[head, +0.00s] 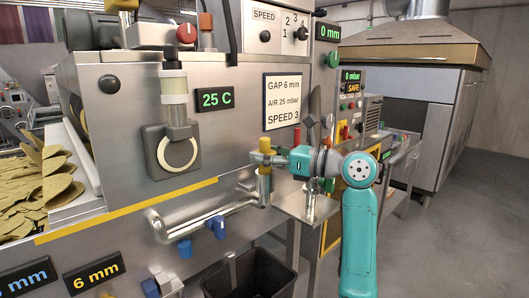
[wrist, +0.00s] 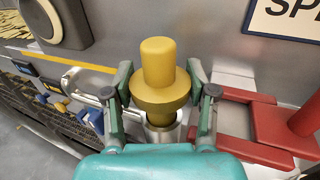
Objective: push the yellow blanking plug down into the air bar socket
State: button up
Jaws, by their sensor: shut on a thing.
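The yellow blanking plug (wrist: 158,62) stands upright between the two green fingers of my gripper (wrist: 160,84), a wide collar around its lower half. My gripper is shut on the plug. A metal socket (wrist: 161,132) shows directly below the plug in the wrist view; I cannot tell how deep the plug sits in it. In the head view the plug (head: 266,144) shows at my gripper (head: 267,158), above the upright metal socket (head: 264,188) at the end of the bent air bar pipe (head: 205,214).
A red bracket (wrist: 262,118) lies close to the right of the fingers in the wrist view. The steel machine front (head: 230,150) stands right behind the socket. Blue valve handles (head: 216,226) hang under the pipe, and a black bin (head: 250,275) stands below.

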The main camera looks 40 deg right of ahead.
jog(key=shift+f, duration=0.15)
jog(key=shift+r, duration=0.2)
jog(key=shift+r, duration=0.95)
jog(key=shift+f, duration=1.15)
dwell(0.9)
jog(key=o, duration=1.3)
jog(key=shift+c, duration=0.2)
jog(key=v, duration=1.2)
